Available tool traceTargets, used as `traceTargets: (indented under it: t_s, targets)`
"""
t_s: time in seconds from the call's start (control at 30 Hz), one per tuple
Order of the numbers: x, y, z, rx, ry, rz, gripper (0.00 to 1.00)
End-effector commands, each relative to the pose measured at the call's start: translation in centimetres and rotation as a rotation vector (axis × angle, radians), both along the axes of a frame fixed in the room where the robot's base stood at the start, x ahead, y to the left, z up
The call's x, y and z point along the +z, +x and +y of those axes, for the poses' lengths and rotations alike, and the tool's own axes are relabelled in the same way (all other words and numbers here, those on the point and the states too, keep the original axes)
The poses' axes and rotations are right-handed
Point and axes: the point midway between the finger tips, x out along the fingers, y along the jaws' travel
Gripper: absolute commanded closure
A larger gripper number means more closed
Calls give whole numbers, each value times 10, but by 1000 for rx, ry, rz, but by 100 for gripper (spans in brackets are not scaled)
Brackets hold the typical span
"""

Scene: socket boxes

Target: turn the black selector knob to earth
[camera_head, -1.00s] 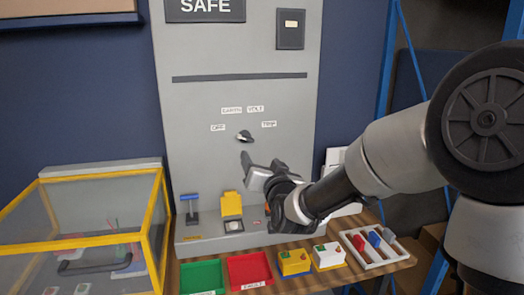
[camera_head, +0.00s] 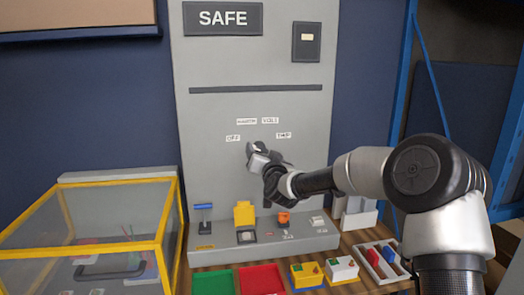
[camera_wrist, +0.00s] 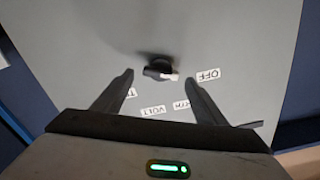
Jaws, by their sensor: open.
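The black selector knob (camera_wrist: 158,68) is on the grey panel (camera_wrist: 225,35), its white pointer mark towards the OFF label (camera_wrist: 208,75). The EARTH label (camera_wrist: 180,105), partly covered by a finger, is beside the VOLT label (camera_wrist: 153,110). In the head view the EARTH label (camera_head: 246,121) is above the knob, which my gripper largely hides. My gripper (camera_wrist: 160,78) is open and empty, one finger to each side of the knob in the wrist view. I cannot tell whether the fingertips reach around it. In the head view my gripper (camera_head: 255,152) is at the panel.
A SAFE sign (camera_head: 223,18) is at the panel's top. Below are a blue-handled lever (camera_head: 203,206), a yellow cover (camera_head: 244,213) and an orange piece (camera_head: 284,217). Green (camera_head: 212,283) and red (camera_head: 259,279) trays are in front. A yellow-framed clear box (camera_head: 90,225) stands left.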

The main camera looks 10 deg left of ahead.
Motion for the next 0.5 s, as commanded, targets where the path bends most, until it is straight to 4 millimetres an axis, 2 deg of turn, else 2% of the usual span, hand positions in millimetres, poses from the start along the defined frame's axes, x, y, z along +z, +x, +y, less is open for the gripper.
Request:
traceTargets:
  t_s: [0.2, 0.5]
  targets:
    - [0, 17, 5, 0, 0, 1, 34]
    - [0, 18, 5, 0, -1, 1, 36]
